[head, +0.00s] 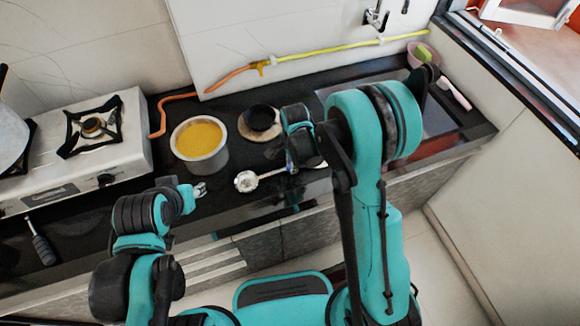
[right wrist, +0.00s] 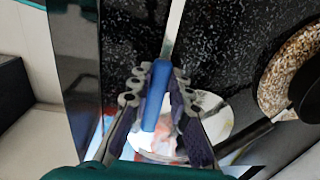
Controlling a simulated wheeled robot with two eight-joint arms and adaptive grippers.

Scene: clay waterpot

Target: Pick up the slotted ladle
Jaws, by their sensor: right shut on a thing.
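The slotted ladle (head: 246,181) has a round silver head, which lies over the dark counter near its front edge, with its shaft running right. In the right wrist view, its blue handle (right wrist: 157,90) sits between the fingers of my right gripper (right wrist: 153,95), which is shut on it. In the head view my right gripper (head: 292,167) is partly hidden by its own arm. I cannot tell whether the ladle touches the counter. My left gripper (head: 200,189) is left of the ladle's head and apart from it; its jaw opening is too small to read.
A metal pot (head: 203,158) with yellow contents stands behind the ladle. A black bowl (head: 262,116) sits on a round board (head: 246,133). A stove (head: 75,150) is at left. A pink bowl (head: 415,60) and a sink area (head: 435,118) are at right.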

